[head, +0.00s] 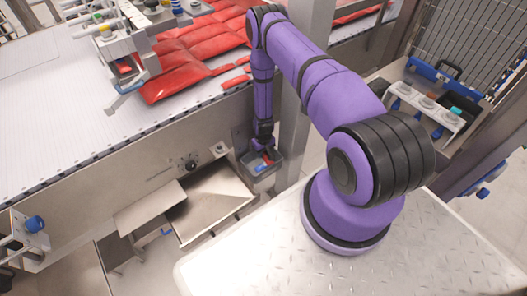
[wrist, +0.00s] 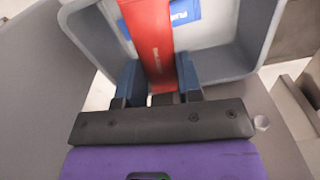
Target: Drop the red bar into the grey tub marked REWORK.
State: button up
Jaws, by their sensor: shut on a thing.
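My gripper (wrist: 158,82) is shut on the red bar (wrist: 150,35), with one blue finger on each side of it. In the wrist view the bar reaches out from the fingers over a grey tub (wrist: 225,70). A blue bar (wrist: 185,12) with white lettering lies inside the tub. In the head view my gripper (head: 265,143) points down at the grey tub (head: 268,182) beside the conveyor, and the red bar (head: 266,158) shows at its opening. I cannot read any REWORK marking on the tub, nor tell whether the bar touches the tub.
A conveyor (head: 60,110) with several red packs (head: 180,80) runs behind the tub. A metal chute (head: 210,203) is left of the tub, and a steel post (head: 293,125) stands just right of it. A rack (head: 425,103) with small parts is at the right.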

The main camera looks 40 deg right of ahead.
aim_at(264, 153)
jog(key=o, duration=1)
jog(key=shift+r, duration=0.1)
notch_tip(264, 153, up, 11)
jog(key=shift+f, duration=0.2)
